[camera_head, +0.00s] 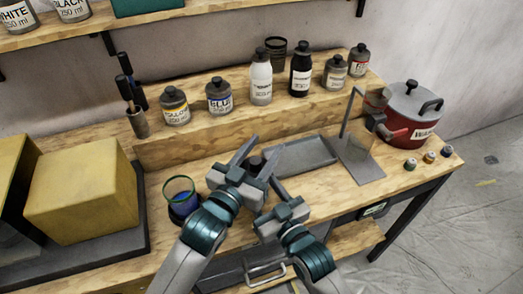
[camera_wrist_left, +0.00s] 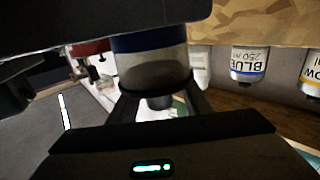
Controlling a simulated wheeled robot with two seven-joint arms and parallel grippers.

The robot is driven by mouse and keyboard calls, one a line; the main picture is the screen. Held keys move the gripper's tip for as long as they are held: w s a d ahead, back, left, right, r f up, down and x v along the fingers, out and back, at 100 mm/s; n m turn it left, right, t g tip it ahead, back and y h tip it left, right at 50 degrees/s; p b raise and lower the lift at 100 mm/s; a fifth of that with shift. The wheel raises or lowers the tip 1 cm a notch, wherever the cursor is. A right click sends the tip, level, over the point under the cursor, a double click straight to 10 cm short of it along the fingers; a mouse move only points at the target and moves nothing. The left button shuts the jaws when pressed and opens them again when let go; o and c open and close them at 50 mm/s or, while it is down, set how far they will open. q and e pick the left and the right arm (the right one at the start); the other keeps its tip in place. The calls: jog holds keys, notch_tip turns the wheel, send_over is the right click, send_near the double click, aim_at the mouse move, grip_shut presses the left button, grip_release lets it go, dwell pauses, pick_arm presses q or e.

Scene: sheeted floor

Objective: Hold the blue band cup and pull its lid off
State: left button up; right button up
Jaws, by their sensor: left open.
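The blue band cup (camera_wrist_left: 150,68) is large and close in the left wrist view, with a blue band, a greyish body and a dark rim; that view is upside down. A dark knob, probably on its lid (camera_wrist_left: 157,102), shows at its lower end. In the head view only a dark top, apparently the cup's (camera_head: 256,164), shows between my left fingers. My left gripper (camera_head: 257,158) is open with its fingers on either side of the cup; contact is unclear. My right gripper (camera_head: 277,194) is close beside it on the right; its finger gap is not clear.
A clear container with blue inside (camera_head: 182,198) stands left of my left gripper. A grey tray (camera_head: 305,154) and a metal stand (camera_head: 359,165) lie behind right. Several bottles line the raised shelf. A red pot (camera_head: 407,115) and small banded cups (camera_head: 429,157) are at right.

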pick_arm(q)
jog(key=shift+c, duration=0.4)
grip_shut()
jog(key=shift+r, duration=0.25)
dwell(0.4)
jog(key=shift+r, duration=0.35)
jog(key=shift+r, duration=0.55)
notch_tip(320, 180, up, 4)
jog(key=shift+f, duration=0.1)
dwell(0.4)
